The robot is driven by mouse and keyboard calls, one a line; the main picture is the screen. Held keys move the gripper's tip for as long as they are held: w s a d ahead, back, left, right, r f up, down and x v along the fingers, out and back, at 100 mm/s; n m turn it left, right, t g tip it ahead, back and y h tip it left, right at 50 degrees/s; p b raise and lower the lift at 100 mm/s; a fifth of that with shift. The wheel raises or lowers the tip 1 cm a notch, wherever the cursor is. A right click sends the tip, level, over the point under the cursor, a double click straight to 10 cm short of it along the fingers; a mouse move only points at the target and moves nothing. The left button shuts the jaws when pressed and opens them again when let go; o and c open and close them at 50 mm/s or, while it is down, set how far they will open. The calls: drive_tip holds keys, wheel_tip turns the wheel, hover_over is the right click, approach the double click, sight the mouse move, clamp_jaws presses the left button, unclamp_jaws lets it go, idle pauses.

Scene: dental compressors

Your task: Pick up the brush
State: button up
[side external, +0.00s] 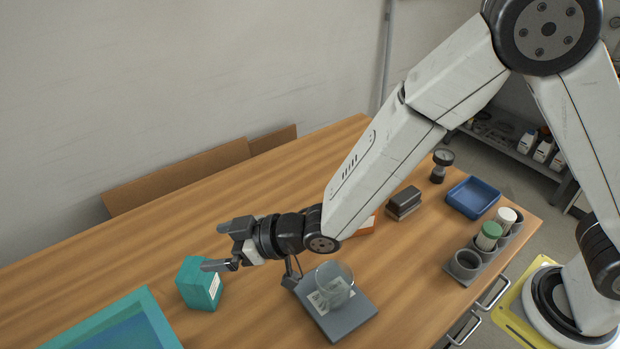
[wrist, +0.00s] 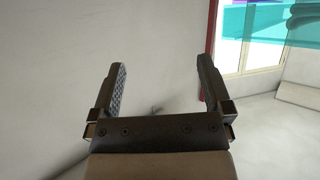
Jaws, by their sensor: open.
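A dark grey block with a paler brownish lower layer, which may be the brush (side external: 404,201), lies on the table right of my forearm in the side external view. It is too small to make out bristles. My gripper (side external: 212,247) is at the far end of the arm, well left of that block, above the table near a teal box. Its fingers point left and are apart with nothing between them. In the wrist view my gripper (wrist: 161,64) is open and faces a pale wall; no brush shows there.
A teal box (side external: 194,284) stands below my gripper. A glass beaker (side external: 334,284) sits on a grey scale (side external: 348,316). An orange item (side external: 369,226) is partly behind my arm. A blue tray (side external: 473,197), a cup holder (side external: 466,265) and a teal-rimmed tray (side external: 150,304) are also on the table (side external: 130,255).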

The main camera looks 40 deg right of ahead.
wheel_tip(320, 180, up, 13)
drive_tip(key=w+d+f+m+g+h, duration=0.1)
drive_tip(key=w+d+f+m+h, duration=0.3)
drive_tip(key=d, duration=0.6)
drive_tip(key=w+d+f+m+g+h, duration=0.1)
drive_tip(key=d+f+m+g+h, duration=0.1)
drive_tip(key=d+m, duration=0.6)
drive_tip(key=w+d+f+m+g+h, duration=0.1)
drive_tip(key=w+d+f+m+h, duration=0.2)
drive_tip(key=d, duration=0.9)
drive_tip(key=s+d+m+g+y, duration=0.4)
drive_tip(key=s+d+m, duration=0.4)
drive_tip(key=d, duration=0.4)
drive_tip(key=s+d+r+m+t+y, duration=0.2)
drive_tip(key=s+d+r+m+y, duration=0.15)
drive_tip(key=d, duration=0.25)
drive_tip(key=s+d+r+m+t+y, duration=0.2)
drive_tip(key=d+r+m+y, duration=0.3)
drive_tip(key=d, duration=0.1)
approach(408, 193)
drive_tip(key=shift+w+a+r, duration=0.1)
drive_tip(key=shift+w+a, duration=0.05)
drive_tip(key=shift+a, duration=0.3)
drive_tip(key=shift+w+a+r, duration=0.15)
drive_tip(key=shift+a, duration=0.35)
drive_tip(key=shift+f+h, duration=0.25)
drive_tip(key=shift+f, duration=0.2)
drive_tip(key=shift+x, duration=1.3)
drive_tip(key=shift+a, duration=0.1)
